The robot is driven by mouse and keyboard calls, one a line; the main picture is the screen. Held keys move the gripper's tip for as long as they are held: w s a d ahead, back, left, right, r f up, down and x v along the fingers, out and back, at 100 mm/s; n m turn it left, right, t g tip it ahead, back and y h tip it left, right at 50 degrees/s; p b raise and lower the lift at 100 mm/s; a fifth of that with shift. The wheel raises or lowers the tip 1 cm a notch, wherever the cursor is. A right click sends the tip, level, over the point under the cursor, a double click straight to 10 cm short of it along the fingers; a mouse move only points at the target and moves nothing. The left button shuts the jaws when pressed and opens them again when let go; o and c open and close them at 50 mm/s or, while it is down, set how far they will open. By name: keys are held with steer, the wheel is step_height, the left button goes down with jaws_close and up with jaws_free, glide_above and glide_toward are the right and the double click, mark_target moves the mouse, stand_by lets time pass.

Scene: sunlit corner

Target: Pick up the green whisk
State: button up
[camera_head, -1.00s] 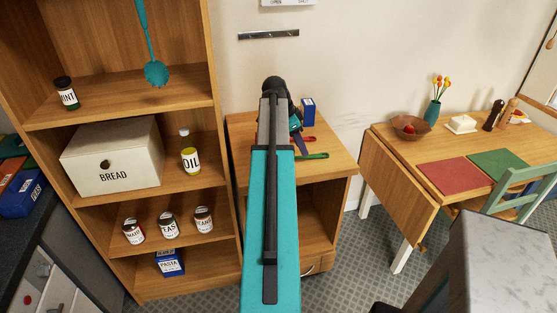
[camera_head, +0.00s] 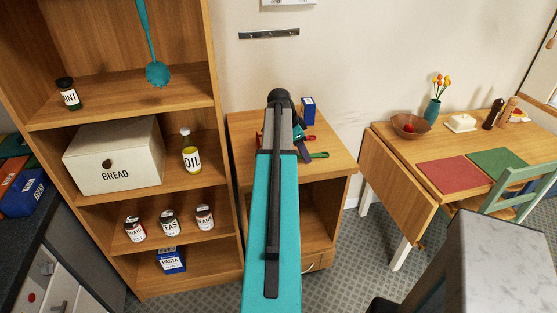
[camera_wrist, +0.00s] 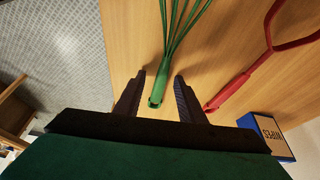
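The green whisk (camera_wrist: 182,28) lies on the wooden cabinet top, its wires running toward the top of the wrist view. Its handle end lies between my gripper's fingers (camera_wrist: 160,77) in that view, with a gap on each side. My gripper is open and holds nothing. In the head view, part of the green whisk (camera_head: 319,155) shows to the right of my teal arm, which hides much of the gripper (camera_head: 303,131).
A red utensil (camera_wrist: 240,80) lies close to the right of the whisk. The cabinet edge and grey floor (camera_wrist: 55,45) are at left. A tall shelf unit (camera_head: 229,150) stands left of the cabinet.

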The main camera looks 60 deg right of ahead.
jaws_close()
steer(key=shift+r, duration=0.1)
steer(key=shift+r+b, duration=0.7)
steer(key=shift+r, duration=0.85)
steer(key=s+a+r+b, duration=0.1)
steer(key=s+a, duration=0.1)
steer(key=a, duration=0.5)
steer(key=s+a+b, duration=0.2)
steer(key=s+a, duration=0.1)
steer(key=a, duration=0.5)
steer(key=shift+r, duration=0.35)
steer(key=shift+s, duration=0.1)
